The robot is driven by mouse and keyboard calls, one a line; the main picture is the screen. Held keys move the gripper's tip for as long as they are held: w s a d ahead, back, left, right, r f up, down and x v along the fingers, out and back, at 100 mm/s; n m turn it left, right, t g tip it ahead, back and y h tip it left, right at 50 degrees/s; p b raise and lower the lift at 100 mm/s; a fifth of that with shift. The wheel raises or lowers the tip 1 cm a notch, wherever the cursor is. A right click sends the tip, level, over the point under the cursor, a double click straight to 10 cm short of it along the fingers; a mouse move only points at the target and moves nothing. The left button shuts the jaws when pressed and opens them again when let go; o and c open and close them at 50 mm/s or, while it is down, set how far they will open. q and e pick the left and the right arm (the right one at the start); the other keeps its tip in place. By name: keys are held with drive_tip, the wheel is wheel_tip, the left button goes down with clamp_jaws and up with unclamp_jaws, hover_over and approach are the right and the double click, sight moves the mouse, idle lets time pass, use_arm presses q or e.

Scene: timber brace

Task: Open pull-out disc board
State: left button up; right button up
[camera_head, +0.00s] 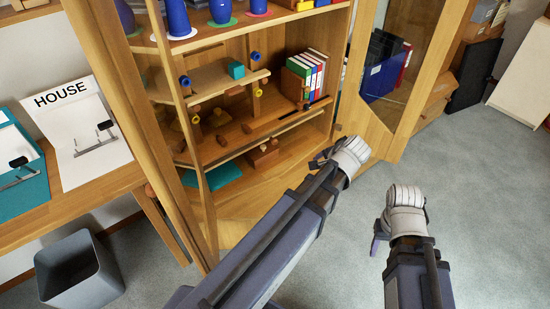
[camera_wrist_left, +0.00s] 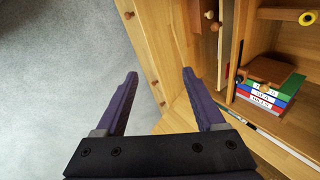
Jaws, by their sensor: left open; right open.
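A wooden cabinet (camera_head: 210,205) stands open with several shelves and round wooden knobs. A flat wooden board (camera_head: 285,122) with a dark slot lies on a lower shelf. I cannot tell for certain which board is the pull-out disc board. My left gripper (camera_wrist_left: 160,95) is open and empty in the left wrist view, its purple fingers spread over a wooden panel (camera_wrist_left: 150,45) with several knobs. In the head view my left gripper (camera_head: 318,160) is mostly hidden, in front of the cabinet's lower right. My right gripper (camera_head: 379,237) is open above the floor, partly hidden by its wrist.
Coloured books (camera_head: 306,72) stand on the shelf and show in the left wrist view (camera_wrist_left: 262,98). A glazed door (camera_head: 396,85) is at the right. A desk (camera_head: 70,205) with a HOUSE sheet (camera_head: 80,130) and a grey bin (camera_head: 78,272) are left. Carpet (camera_head: 475,190) is clear at right.

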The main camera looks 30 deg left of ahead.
use_arm(q)
drive_tip(key=w+a+f+m+t+y+b, duration=0.35)
drive_tip(key=w+a+f+b, duration=0.65)
drive_tip(key=a+f+b, duration=0.4)
drive_tip(key=m+t+y+b, duration=0.25)
drive_tip(key=m+b, duration=0.35)
drive_tip(key=b, duration=0.9)
approach(276, 143)
drive_tip(key=x, duration=0.3)
drive_tip(key=shift+w+g+y, duration=0.1)
drive_tip(key=shift+g+y, duration=0.2)
drive_tip(key=shift+w+a, duration=0.1)
drive_tip(key=b+x, duration=0.1)
drive_tip(key=x, duration=0.6)
drive_tip(key=shift+w+a+f+b, duration=0.1)
drive_tip(key=shift+w+a+b, duration=0.1)
drive_tip(key=shift+b, duration=0.2)
drive_tip(key=shift+c, duration=0.2)
clamp_jaws()
drive_tip(key=shift+s, duration=0.1)
